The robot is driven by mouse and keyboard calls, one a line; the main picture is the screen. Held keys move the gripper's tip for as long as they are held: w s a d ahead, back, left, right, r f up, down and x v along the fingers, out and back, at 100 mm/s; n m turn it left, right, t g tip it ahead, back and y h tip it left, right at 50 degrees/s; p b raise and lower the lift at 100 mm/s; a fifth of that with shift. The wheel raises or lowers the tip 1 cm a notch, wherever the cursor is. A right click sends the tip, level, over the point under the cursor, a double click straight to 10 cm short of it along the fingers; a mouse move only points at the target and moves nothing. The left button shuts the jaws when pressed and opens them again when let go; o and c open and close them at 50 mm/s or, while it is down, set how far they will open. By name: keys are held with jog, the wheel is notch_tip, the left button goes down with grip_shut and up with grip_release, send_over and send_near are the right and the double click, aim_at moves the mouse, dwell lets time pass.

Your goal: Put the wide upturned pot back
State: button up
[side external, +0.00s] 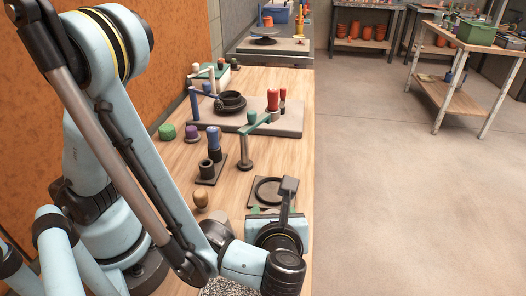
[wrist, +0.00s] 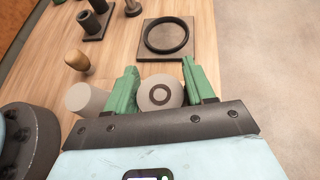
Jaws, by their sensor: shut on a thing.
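My gripper (wrist: 159,72) has two green fingers. In the wrist view they are shut on a pale grey upturned pot (wrist: 160,92), with a darker foot ring on its round top. How high the pot is above the table cannot be told. A second pale grey body (wrist: 87,98) lies or stands just left of the left finger; it shows partly in the side view (side external: 222,222). In the side view my gripper (side external: 284,222) is at the table's near right edge, and its own arm hides the held pot.
A dark square board with a black ring (wrist: 167,36) lies just beyond my gripper. A brown egg-shaped knob (wrist: 77,60) stands left. A green-armed post (side external: 245,150), a blue-topped stand (side external: 213,145) and a grey slab (side external: 285,125) are farther back. Bare wood lies between them.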

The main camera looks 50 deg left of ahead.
jog(key=shift+f, duration=0.4)
jog(key=o, duration=1.3)
